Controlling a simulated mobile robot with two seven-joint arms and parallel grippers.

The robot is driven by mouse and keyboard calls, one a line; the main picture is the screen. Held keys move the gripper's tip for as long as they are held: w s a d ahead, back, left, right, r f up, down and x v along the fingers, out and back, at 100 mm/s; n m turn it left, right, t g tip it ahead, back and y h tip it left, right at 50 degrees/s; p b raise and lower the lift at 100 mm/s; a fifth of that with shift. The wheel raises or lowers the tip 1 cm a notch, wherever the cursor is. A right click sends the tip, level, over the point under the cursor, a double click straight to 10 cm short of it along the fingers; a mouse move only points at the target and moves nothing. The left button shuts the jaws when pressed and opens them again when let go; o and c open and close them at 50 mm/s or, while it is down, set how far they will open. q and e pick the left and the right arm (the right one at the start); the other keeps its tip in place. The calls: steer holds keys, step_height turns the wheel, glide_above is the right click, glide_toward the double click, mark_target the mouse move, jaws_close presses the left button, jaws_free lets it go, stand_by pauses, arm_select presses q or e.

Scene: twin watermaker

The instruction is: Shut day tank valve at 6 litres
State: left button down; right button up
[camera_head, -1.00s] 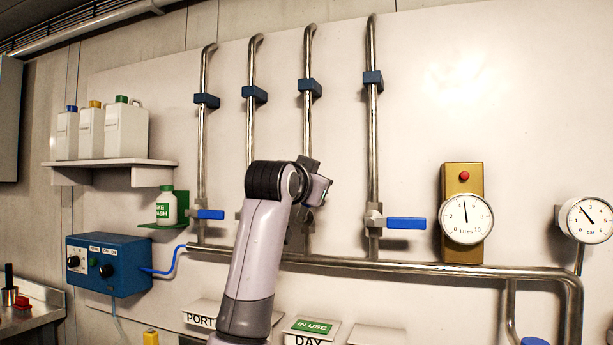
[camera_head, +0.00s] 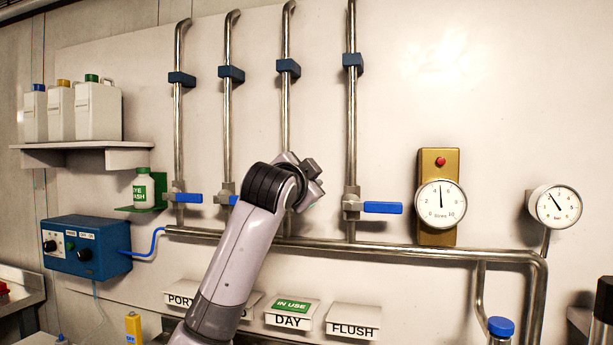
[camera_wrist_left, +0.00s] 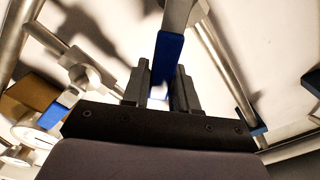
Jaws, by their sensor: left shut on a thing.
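My left gripper (camera_head: 311,174) is at the third pipe, above the DAY label (camera_head: 289,320). Arm and gripper hide the day tank valve in the head view. In the left wrist view the gripper (camera_wrist_left: 162,72) is shut on a blue valve handle (camera_wrist_left: 169,55); its angle to the pipe is hard to tell. The litres gauge (camera_head: 441,204) on a brass plate has its needle almost upright, between 4 and 6, near 5. A green IN USE tag (camera_head: 292,306) sits on the DAY label. My right gripper is not in view.
The flush valve's blue handle (camera_head: 382,208) points sideways to the right, as does the leftmost valve's handle (camera_head: 187,198). A bar gauge (camera_head: 558,206) is at the right. A blue control box (camera_head: 87,245) and a shelf with jugs (camera_head: 82,145) are at the left.

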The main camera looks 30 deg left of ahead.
arm_select(q)
steer(key=c, duration=1)
jaws_free()
steer(key=shift+o, duration=0.2)
steer(key=b+v, duration=0.2)
steer(key=v, duration=0.5)
